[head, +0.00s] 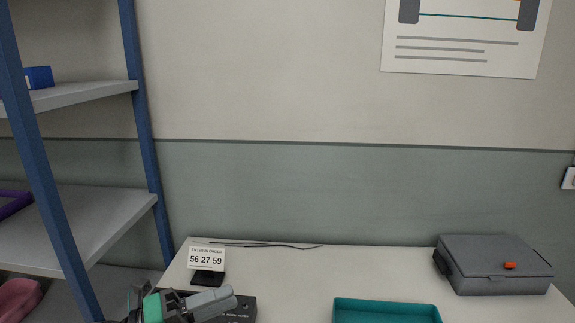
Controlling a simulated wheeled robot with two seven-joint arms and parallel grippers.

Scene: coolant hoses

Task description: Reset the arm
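My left gripper (222,301) is at the bottom left of the head view, over the front left part of the table. Its grey fingers point right and lie close together in the picture; whether they are apart or shut is unclear. It partly covers a dark box (243,309) with small markings on the table. My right gripper is out of view.
A card reading "56 27 59" (206,259) stands in a black holder behind the gripper. A blue-framed shelf (147,150) stands at left. The table middle is clear.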

